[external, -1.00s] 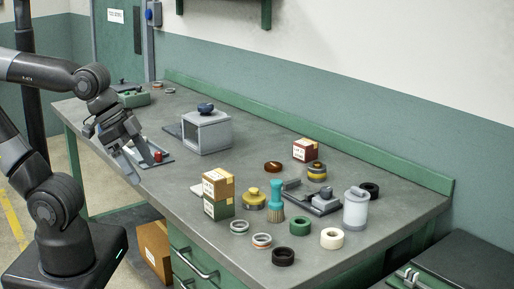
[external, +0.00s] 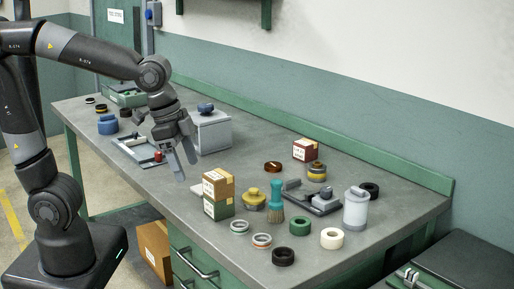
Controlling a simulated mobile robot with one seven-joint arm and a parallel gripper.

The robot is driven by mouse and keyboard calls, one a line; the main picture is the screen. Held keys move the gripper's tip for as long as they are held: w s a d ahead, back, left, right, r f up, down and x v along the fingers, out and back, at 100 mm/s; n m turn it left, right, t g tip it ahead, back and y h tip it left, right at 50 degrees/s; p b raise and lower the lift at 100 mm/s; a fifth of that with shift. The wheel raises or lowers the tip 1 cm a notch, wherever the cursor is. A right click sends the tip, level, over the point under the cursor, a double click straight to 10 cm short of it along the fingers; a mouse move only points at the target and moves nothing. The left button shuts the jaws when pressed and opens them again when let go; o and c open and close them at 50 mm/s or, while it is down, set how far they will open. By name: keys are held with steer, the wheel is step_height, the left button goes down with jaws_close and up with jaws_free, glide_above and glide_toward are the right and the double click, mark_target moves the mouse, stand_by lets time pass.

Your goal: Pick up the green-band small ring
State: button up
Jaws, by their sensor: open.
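A small pale ring with what looks like a green band (external: 239,227) lies flat near the front edge of the table, just right of the stacked boxes. A similar small ring with an orange-red band (external: 262,240) lies beside it to the lower right. My gripper (external: 186,169) is open and empty, pointing down above the table to the left of the boxes. It is apart from both rings, up and to the left of them.
The stacked boxes (external: 218,194) stand between my gripper and the rings. A brush (external: 276,205), green ring (external: 299,226), black ring (external: 283,257) and cream ring (external: 332,238) are close by. A grey box machine (external: 211,134) stands behind my gripper.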

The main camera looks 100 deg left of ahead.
steer(key=w+a+f+m+g, duration=0.1)
steer(key=w+a+f+g, duration=0.2)
steer(key=w+a+f, duration=0.7)
step_height(320, 180, down, 10)
steer(key=shift+w+r, duration=0.1)
steer(key=shift+r, duration=0.1)
steer(key=c, duration=1.1)
